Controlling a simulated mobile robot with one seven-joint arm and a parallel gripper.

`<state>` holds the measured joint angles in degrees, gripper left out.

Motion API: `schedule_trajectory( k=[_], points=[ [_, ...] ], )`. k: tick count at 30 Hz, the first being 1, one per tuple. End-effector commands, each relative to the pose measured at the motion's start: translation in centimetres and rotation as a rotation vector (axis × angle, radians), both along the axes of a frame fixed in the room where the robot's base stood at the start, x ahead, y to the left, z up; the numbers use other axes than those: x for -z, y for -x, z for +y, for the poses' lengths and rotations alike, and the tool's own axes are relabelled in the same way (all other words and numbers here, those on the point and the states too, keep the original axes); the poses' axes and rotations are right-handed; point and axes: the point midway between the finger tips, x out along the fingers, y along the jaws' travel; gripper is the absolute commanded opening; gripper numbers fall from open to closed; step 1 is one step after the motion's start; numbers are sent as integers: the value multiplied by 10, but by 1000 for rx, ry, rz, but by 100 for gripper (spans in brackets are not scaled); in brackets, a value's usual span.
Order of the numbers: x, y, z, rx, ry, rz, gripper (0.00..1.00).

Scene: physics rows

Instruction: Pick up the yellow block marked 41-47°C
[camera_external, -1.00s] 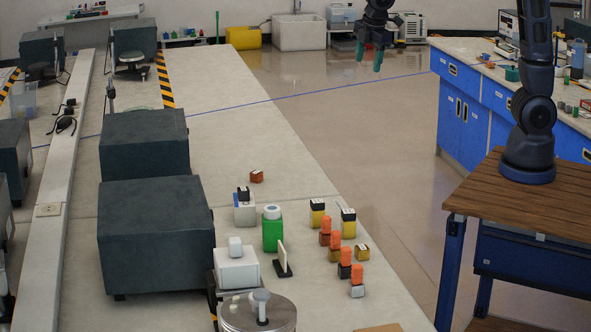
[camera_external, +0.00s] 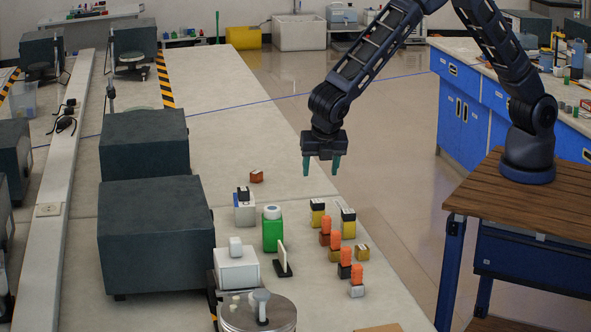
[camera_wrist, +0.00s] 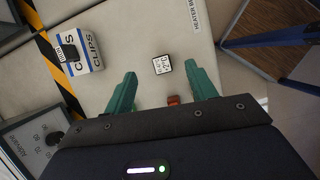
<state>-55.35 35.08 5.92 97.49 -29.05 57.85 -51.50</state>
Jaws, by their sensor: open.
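A small yellow block (camera_external: 362,250) with a pale top stands near the right edge of the long pale table, beside the orange-topped blocks. Two more yellow blocks, (camera_external: 317,218) and (camera_external: 348,229), have black pieces on top. I cannot read which one is marked 41-47°C. My gripper (camera_external: 321,168) hangs above the table, fingers down, behind the yellow blocks. It is open and empty, with both fingers apart in the wrist view (camera_wrist: 163,90). Beyond them there is a small block with a white °C label (camera_wrist: 162,65); its digits and side colour are unclear.
Orange-topped blocks (camera_external: 335,240) stand close together near the yellow ones. A green bottle (camera_external: 272,232), a white-blue box (camera_external: 244,213) and a reddish block (camera_external: 256,176) are to the left. Dark ovens (camera_external: 155,240) line the left. The table behind the gripper is clear.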

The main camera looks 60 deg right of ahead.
Motion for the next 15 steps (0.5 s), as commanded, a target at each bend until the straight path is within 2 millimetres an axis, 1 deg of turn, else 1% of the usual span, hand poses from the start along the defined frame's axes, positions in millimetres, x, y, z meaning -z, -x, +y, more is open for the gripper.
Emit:
schedule_trajectory(
  k=[1,3,6,11,15],
  points=[
    [9,5,9,-25,10,5,56],
    [16,10,16,-51,19,8,56],
    [22,12,21,-68,25,10,56],
    [34,9,18,-70,27,11,56],
    [52,5,12,-70,28,12,56]
  ],
)
